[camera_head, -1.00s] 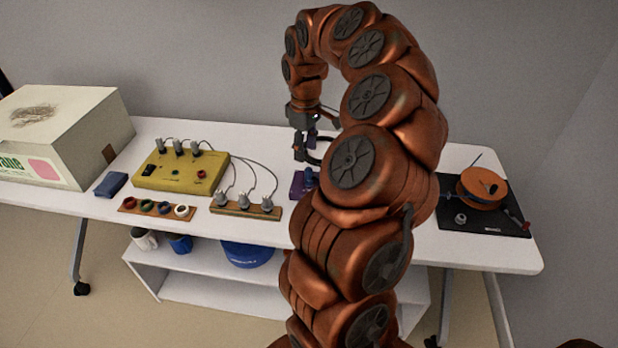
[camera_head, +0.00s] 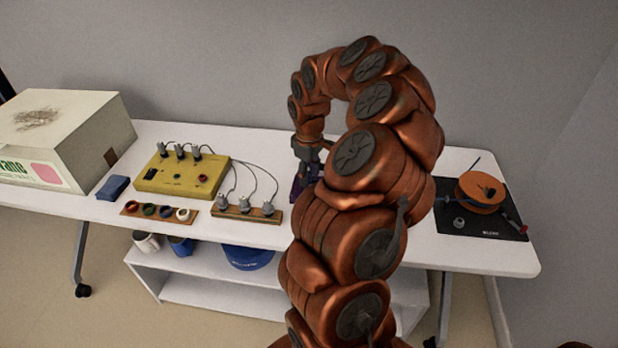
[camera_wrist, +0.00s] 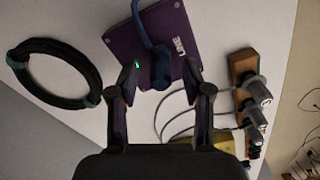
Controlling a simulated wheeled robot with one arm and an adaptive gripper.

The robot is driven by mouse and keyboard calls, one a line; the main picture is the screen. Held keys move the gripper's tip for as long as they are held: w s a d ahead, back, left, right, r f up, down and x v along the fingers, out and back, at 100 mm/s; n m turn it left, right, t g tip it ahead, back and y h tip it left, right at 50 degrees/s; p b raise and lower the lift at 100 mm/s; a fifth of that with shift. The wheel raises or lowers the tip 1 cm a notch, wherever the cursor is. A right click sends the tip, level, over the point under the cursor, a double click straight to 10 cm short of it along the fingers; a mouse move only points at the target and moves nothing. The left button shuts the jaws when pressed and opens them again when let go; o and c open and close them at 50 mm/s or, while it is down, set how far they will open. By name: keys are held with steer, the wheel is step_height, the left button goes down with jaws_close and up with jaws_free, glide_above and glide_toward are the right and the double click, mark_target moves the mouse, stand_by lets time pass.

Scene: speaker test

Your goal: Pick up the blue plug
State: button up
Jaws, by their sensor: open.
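The blue plug (camera_wrist: 160,72) stands in a purple box marked "LINE" in the wrist view, with a blue cable (camera_wrist: 141,14) running from it. My gripper (camera_wrist: 163,78) is open, with one finger on each side of the plug. I cannot tell whether either finger touches it. In the head view my gripper (camera_head: 306,172) is low over the table at the purple box (camera_head: 297,188), and the plug is hidden behind it and my arm.
A coil of black cable (camera_wrist: 92,78) lies beside the purple box. A wooden strip with grey plugs (camera_head: 243,212) and a yellow box (camera_head: 182,176) stand to the left. A black mat (camera_head: 450,220) with an orange reel (camera_head: 481,191) lies at the right.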

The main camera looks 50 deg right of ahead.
jaws_close()
stand_by(0.4)
steer(key=shift+r+b, duration=0.45)
steer(key=shift+r, duration=1.2)
steer(key=shift+a+r, duration=0.15)
steer(key=s+a+r+b, duration=0.1)
steer(key=s+a+b, duration=0.2)
steer(key=s+a, duration=0.6)
steer(key=a, duration=0.4)
steer(key=shift+r, duration=0.2)
steer(key=shift+r, duration=0.1)
steer(key=shift+r+p, duration=0.7)
steer(key=shift+r, duration=1.15)
steer(key=shift+s+d, duration=0.1)
steer(key=shift+d, duration=0.05)
